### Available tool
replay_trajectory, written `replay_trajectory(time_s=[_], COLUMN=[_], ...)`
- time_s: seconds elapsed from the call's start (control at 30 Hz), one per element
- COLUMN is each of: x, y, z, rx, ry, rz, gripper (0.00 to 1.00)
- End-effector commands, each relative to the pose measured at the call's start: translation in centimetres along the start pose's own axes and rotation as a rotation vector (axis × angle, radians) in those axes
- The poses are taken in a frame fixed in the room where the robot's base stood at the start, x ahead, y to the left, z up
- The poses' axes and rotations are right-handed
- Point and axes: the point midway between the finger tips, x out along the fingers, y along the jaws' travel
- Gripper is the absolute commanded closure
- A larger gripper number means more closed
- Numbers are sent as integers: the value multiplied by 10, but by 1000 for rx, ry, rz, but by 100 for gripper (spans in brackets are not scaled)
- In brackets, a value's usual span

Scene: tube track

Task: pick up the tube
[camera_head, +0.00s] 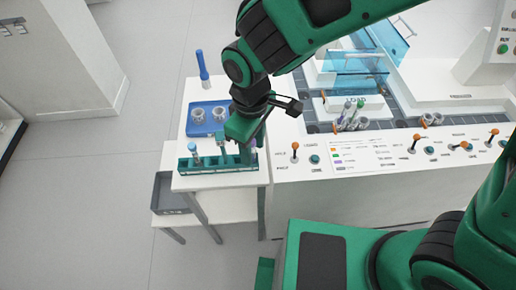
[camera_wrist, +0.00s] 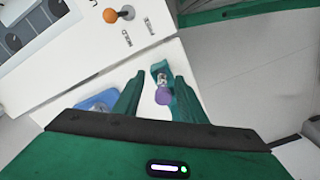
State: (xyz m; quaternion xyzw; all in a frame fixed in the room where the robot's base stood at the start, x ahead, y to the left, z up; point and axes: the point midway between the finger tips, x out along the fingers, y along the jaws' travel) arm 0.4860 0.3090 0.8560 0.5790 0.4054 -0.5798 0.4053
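A purple-capped tube (camera_wrist: 162,93) shows between my fingers in the wrist view, standing at the end of a green rack (camera_wrist: 159,67). In the head view the rack (camera_head: 203,170) is at the front of a small white table, and a bit of the purple cap shows at its right end. My gripper (camera_head: 237,146) is open and points down over the rack's right part. In the wrist view its fingers (camera_wrist: 159,86) are apart on either side of the purple-capped tube. Contact cannot be told.
A blue tray (camera_head: 212,128) with small round containers lies behind the rack, with a blue upright object (camera_head: 202,66) beyond it. The white machine (camera_head: 345,190) with orange-knobbed levers and a tube track adjoins on the right. A grey bin (camera_head: 165,193) sits lower left.

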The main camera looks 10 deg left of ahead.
Motion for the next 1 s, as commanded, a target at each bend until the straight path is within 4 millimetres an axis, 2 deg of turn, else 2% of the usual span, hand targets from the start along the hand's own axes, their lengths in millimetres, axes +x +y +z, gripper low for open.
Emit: replay_trajectory(time_s=[0.1,0.3,0.33,0.47,0.83,1.0], x=[7,7,7,7,4,-16], y=[0,0,0,0,0,0], z=[0,0,0,0,0,-1], rx=[0,0,0,0,0,1], ry=[0,1,1,1,2,4], rz=[0,0,0,0,1,1], gripper=[62,62,65,96,98,98])
